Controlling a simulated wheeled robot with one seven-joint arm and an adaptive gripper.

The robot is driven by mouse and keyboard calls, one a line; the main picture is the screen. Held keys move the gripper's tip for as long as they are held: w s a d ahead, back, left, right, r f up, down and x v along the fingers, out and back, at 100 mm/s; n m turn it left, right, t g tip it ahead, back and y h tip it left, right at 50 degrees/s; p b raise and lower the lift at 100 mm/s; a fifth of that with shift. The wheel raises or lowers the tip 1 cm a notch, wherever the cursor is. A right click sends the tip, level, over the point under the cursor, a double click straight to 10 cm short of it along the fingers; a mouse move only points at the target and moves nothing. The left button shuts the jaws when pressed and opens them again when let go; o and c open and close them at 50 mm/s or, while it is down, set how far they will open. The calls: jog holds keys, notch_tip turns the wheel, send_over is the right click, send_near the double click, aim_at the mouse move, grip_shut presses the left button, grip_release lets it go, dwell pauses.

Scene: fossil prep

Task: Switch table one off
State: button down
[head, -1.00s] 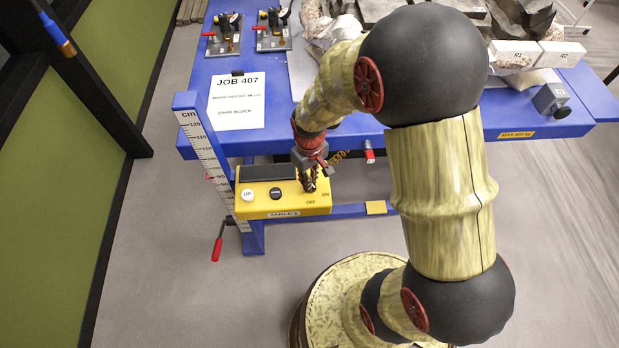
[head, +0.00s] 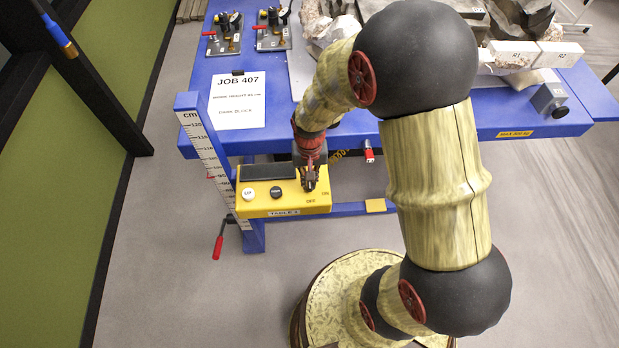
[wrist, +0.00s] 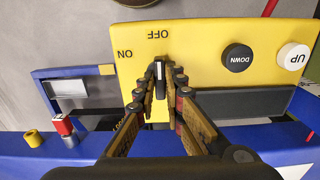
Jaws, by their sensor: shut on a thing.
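The yellow control box (head: 290,203), labelled TABLE 1 in the head view, hangs at the front of the blue table (head: 230,140). It also fills the top of the wrist view (wrist: 200,50). My gripper (head: 310,184) is over its right end. In the wrist view my gripper (wrist: 160,82) is shut on the small switch lever (wrist: 159,67), whose pale tip shows between the fingertips. The lever points toward the OFF label (wrist: 158,34); the ON label (wrist: 125,54) is off to its left. The lever's base is hidden by the fingers.
A white UP button (wrist: 293,57) and a black DOWN button (wrist: 237,57) are on the same box. A dark display (head: 268,172) lies behind them. A cm scale (head: 206,150) and a red-handled crank (head: 218,246) stand at the left.

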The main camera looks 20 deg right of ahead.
dwell(0.3)
jog(key=c, duration=2)
grip_release()
jog(key=shift+o, duration=0.6)
notch_tip(320, 180, up, 12)
